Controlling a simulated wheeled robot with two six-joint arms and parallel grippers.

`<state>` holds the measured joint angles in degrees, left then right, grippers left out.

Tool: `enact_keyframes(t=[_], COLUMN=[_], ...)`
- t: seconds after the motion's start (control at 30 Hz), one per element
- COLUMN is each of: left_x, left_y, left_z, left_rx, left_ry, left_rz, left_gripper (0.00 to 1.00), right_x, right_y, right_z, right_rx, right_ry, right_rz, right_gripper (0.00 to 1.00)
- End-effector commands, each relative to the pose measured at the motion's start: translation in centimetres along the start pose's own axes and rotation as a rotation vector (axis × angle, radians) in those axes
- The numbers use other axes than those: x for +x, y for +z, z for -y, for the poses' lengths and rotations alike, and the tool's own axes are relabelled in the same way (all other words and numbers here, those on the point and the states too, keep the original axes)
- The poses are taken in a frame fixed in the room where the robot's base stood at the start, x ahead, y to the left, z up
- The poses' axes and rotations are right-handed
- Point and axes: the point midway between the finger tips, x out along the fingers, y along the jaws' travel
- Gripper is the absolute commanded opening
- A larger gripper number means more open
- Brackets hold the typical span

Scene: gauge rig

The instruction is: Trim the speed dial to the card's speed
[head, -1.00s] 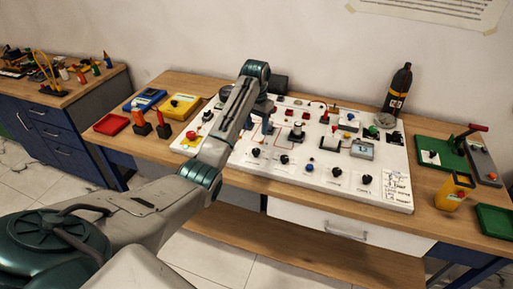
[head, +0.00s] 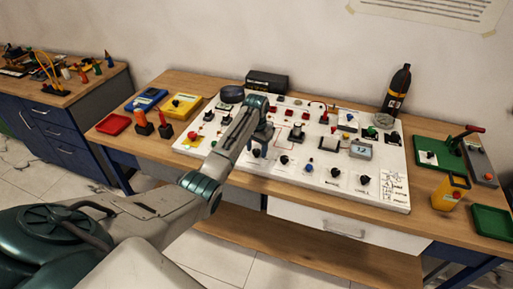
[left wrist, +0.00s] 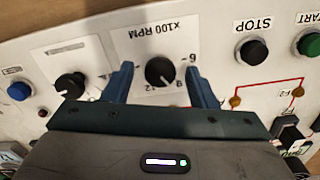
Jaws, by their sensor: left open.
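The speed dial (left wrist: 160,71) is a black knob marked "x100 RPM" on the white panel (left wrist: 225,20). In the left wrist view it sits between the two fingers of my open left gripper (left wrist: 161,88); I cannot tell whether they touch it. In the head view my left gripper (head: 262,140) is over the left part of the panel's front knob row, and the arm hides part of the panel. A white card (head: 394,190) with handwriting is at the panel's front right corner; its text is too small to read. My right gripper is not in view.
In the left wrist view another black knob (left wrist: 70,85) and a blue button (left wrist: 19,91) are on one side, a black STOP button (left wrist: 254,51) on the other. A grey display (head: 361,150) seems to read 72. A black bottle (head: 398,92) stands behind the panel.

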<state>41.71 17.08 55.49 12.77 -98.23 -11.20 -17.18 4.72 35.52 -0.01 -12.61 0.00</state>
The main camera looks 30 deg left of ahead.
Motion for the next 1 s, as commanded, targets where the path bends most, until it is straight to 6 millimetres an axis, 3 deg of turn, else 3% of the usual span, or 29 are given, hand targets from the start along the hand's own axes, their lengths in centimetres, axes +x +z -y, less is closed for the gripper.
enact_keyframes(t=[0.07, 0.27, 0.67, 1.0], left_x=[0.0, 0.0, -0.2, -0.3], left_y=[0.0, 0.0, 0.0, 0.0], left_z=[0.0, 0.0, 0.0, 0.0], left_rx=[0.0, 0.0, 0.062, 0.316], left_ry=[0.0, 0.0, 0.001, 0.001], left_rz=[0.0, 0.0, 0.002, 0.002], left_gripper=[0.48, 0.09, 0.08, 0.08], right_x=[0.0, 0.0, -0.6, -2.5], right_y=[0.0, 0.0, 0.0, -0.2], right_z=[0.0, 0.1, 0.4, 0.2], right_rx=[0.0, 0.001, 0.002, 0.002], right_ry=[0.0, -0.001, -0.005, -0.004], right_rz=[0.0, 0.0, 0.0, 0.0], right_gripper=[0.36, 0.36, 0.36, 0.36])
